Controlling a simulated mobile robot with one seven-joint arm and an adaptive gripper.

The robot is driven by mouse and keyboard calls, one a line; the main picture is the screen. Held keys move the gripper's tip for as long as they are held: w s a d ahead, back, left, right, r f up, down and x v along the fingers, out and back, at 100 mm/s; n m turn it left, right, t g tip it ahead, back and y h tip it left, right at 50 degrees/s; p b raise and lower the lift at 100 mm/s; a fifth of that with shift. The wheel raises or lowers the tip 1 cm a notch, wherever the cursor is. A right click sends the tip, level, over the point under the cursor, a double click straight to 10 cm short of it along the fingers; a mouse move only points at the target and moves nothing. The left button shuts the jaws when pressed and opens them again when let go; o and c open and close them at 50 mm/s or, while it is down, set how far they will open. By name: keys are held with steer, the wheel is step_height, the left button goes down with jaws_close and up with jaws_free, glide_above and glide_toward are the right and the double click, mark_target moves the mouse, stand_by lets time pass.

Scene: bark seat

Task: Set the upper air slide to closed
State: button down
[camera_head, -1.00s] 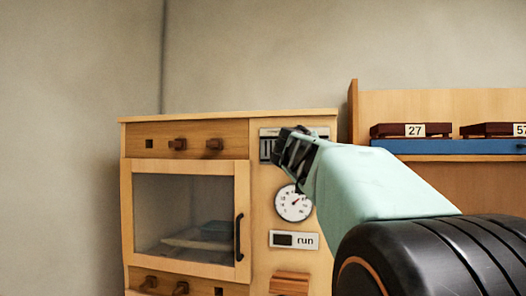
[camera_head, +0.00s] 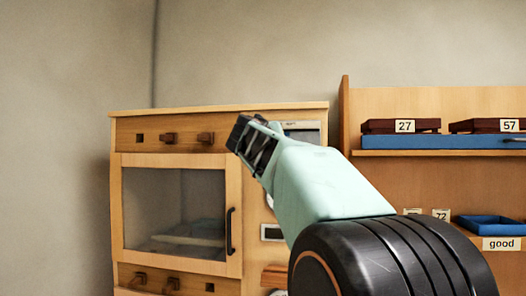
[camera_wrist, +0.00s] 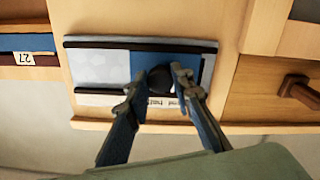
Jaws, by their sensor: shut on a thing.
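My gripper (camera_head: 246,137) is at the top of the wooden cabinet, in front of a metal slide panel (camera_head: 306,133). In the wrist view, which is upside down, my gripper (camera_wrist: 157,84) is shut on a dark round knob (camera_wrist: 160,80). The knob sits on a blue plate (camera_wrist: 141,62) between two dark rails of the panel (camera_wrist: 100,66). The plate is near the panel's right end there, with a narrow pale strip beyond it. A label below reads "half"; other words are partly hidden by the fingers. My arm covers part of the panel in the head view.
A wooden strip (camera_head: 187,150) with knobs and a hole lies left of the panel, above a glass door (camera_head: 172,213) with a black handle (camera_head: 230,231). A shelf at right holds a blue tray (camera_head: 440,142) and dark blocks numbered 27 (camera_head: 400,126) and 57.

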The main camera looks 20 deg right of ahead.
steer(key=shift+w+a+r, duration=0.15)
steer(key=shift+w+a, duration=0.3)
steer(key=shift+a, duration=0.35)
steer(key=c, duration=1.7)
jaws_free()
steer(key=shift+w+a, duration=0.15)
steer(key=v, duration=0.7)
steer(key=shift+s+a, duration=0.1)
steer(key=shift+s, duration=0.2)
